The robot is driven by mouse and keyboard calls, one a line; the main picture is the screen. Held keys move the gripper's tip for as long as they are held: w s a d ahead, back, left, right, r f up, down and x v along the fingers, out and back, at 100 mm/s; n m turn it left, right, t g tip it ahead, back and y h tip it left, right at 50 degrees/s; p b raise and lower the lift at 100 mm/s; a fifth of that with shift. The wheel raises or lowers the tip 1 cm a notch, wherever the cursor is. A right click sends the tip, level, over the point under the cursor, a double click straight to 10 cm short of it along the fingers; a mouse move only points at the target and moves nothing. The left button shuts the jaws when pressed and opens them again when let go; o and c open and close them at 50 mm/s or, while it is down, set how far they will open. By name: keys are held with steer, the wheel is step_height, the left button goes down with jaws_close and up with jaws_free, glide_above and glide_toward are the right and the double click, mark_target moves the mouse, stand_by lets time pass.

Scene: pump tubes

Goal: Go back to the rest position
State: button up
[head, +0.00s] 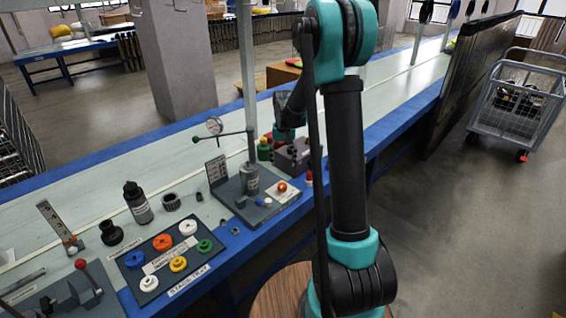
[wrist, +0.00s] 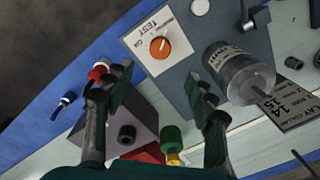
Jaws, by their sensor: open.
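My gripper (wrist: 160,74) is open and empty in the wrist view, its two dark fingers spread apart. Between and beyond them lie the white test panel with its orange knob (wrist: 160,48) and the grey base plate. In the head view my arm reaches over the bench, and my gripper (head: 284,135) is small and partly hidden by my own arm. It hangs above a grey block (head: 293,155), which also shows below the fingers in the wrist view (wrist: 128,112).
A grey metal cylinder (wrist: 238,72) stands close to the right finger. A thin post (head: 247,80) rises behind the station. A stage tray (head: 165,262) with several coloured rings lies at front left. The floor at right is open before a cart (head: 516,105).

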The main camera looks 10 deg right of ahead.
steer(key=s+d+n+t, duration=0.1)
steer(key=s+d+t, duration=0.1)
steer(key=s, duration=1.3)
steer(key=s+d+r+n+t, duration=0.1)
steer(key=s+d+t, duration=0.1)
steer(key=s, duration=1.3)
steer(key=shift+s, duration=0.15)
steer(key=shift+r, duration=0.1)
